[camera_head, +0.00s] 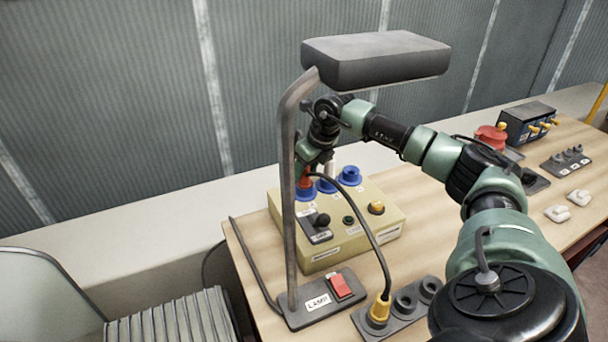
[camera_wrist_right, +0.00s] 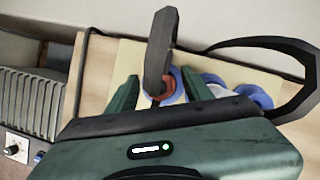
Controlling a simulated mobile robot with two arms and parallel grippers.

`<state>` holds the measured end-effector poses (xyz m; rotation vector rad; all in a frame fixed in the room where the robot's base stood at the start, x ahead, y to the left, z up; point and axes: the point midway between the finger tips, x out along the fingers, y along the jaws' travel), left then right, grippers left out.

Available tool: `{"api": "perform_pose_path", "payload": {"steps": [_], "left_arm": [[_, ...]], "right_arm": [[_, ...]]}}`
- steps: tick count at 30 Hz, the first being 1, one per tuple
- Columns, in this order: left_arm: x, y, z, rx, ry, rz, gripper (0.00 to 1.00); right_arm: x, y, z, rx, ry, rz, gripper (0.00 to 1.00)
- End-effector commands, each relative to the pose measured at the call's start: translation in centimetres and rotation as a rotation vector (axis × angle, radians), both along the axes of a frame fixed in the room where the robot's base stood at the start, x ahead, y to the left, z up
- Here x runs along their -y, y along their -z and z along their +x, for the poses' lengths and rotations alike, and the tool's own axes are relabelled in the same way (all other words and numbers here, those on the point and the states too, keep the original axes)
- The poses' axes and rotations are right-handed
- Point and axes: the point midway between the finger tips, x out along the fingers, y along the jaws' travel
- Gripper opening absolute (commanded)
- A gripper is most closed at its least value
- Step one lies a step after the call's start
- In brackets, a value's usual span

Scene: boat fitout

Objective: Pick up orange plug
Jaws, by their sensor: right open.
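The orange plug (camera_head: 306,181) stands in a blue socket at the back left of the cream box (camera_head: 352,240). In the right wrist view, orange (camera_wrist_right: 168,98) shows inside a blue ring, partly covered by a dark grey piece. My right gripper (camera_head: 306,164) is over the plug, partly hidden behind the lamp's post in the head view. In the wrist view its two green fingers (camera_wrist_right: 162,90) are apart, one on each side of the plug. I cannot tell whether they touch it. My left gripper is not in view.
The lamp (camera_head: 290,220), with a grey post and wide head (camera_head: 375,60), stands close in front of the gripper. A black cable arcs to a yellow plug (camera_head: 380,310) in a grey socket strip. A red-topped item (camera_head: 490,135) and black box (camera_head: 525,122) are farther right.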

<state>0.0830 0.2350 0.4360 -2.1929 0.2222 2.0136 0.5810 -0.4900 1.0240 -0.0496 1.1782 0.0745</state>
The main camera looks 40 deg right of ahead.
Motion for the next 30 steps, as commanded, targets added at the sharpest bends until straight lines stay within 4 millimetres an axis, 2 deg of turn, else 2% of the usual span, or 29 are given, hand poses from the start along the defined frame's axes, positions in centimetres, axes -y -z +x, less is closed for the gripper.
{"api": "perform_pose_path", "payload": {"steps": [6, 8, 12, 23, 30], "left_arm": [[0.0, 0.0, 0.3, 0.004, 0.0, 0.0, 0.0], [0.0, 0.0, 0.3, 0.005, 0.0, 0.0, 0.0], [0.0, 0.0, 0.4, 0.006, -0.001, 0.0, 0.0], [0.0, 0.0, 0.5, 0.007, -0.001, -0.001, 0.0], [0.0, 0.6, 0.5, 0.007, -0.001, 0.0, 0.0]], "right_arm": [[0.0, 0.2, 0.0, 0.0, -0.001, 0.0, 0.51], [0.0, 0.1, 0.0, 0.0, -0.001, 0.0, 0.37], [0.0, 0.1, 0.0, 0.0, -0.001, 0.0, 0.0], [0.0, -0.1, 0.1, 0.002, -0.001, 0.0, 0.0], [0.0, -2.3, 0.1, 0.005, -0.001, 0.0, 0.0]]}}
